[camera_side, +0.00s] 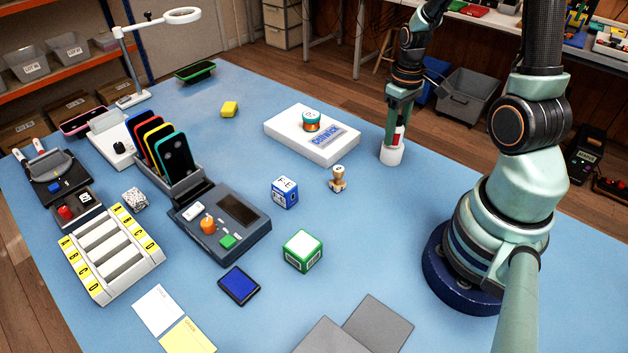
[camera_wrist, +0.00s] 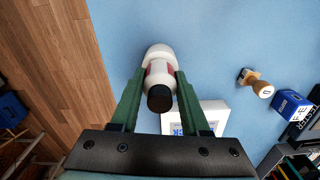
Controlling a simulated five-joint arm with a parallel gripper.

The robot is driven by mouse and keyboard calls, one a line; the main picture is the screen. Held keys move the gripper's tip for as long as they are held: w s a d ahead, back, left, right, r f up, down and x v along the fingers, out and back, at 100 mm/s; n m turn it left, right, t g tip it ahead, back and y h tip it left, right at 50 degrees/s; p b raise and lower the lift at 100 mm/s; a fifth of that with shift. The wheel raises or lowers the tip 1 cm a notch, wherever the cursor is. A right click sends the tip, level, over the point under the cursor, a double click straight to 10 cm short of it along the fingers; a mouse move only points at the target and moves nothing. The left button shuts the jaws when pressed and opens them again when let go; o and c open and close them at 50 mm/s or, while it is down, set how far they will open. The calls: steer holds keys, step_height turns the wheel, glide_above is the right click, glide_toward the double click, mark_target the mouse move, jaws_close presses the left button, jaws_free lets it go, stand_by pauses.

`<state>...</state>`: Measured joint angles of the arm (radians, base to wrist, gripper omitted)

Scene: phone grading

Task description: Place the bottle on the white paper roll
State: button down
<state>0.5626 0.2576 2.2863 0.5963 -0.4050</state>
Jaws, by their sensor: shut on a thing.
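The bottle has a dark cap, a white body and a red band. In the wrist view the bottle (camera_wrist: 161,72) is between the two fingers of my gripper (camera_wrist: 160,88), cap toward the camera. In the side view my gripper (camera_side: 398,125) points down and is shut on the bottle (camera_side: 398,136), which is upright and partly hidden by the fingers. The white paper roll (camera_side: 391,155) stands on the blue table right below the bottle; it also shows beyond the bottle in the wrist view (camera_wrist: 158,51). I cannot tell whether the bottle touches the roll.
A white box (camera_side: 292,139) with a teal and orange spool (camera_side: 312,120) lies left of the roll. A wooden stamp (camera_side: 338,180), a blue-white cube (camera_side: 285,192) and a green-white cube (camera_side: 302,250) stand nearer the camera. The table's far edge is close behind the roll.

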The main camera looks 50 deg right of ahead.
steer(key=shift+c, duration=1.9)
jaws_free()
steer(key=shift+r, duration=0.1)
step_height(320, 180, up, 12)
steer(key=shift+f, duration=0.1)
steer(key=a+r+n+t, duration=0.1)
steer(key=a+r+t, duration=0.1)
steer(key=a, duration=0.6)
steer(key=w+a+r+t, duration=0.1)
steer(key=a+r+t, duration=0.2)
steer(key=a, duration=0.6)
step_height(320, 180, up, 2)
steer(key=shift+w+r+n+t, duration=0.2)
steer(key=shift+w+n+t, duration=0.1)
steer(key=shift+n, duration=0.1)
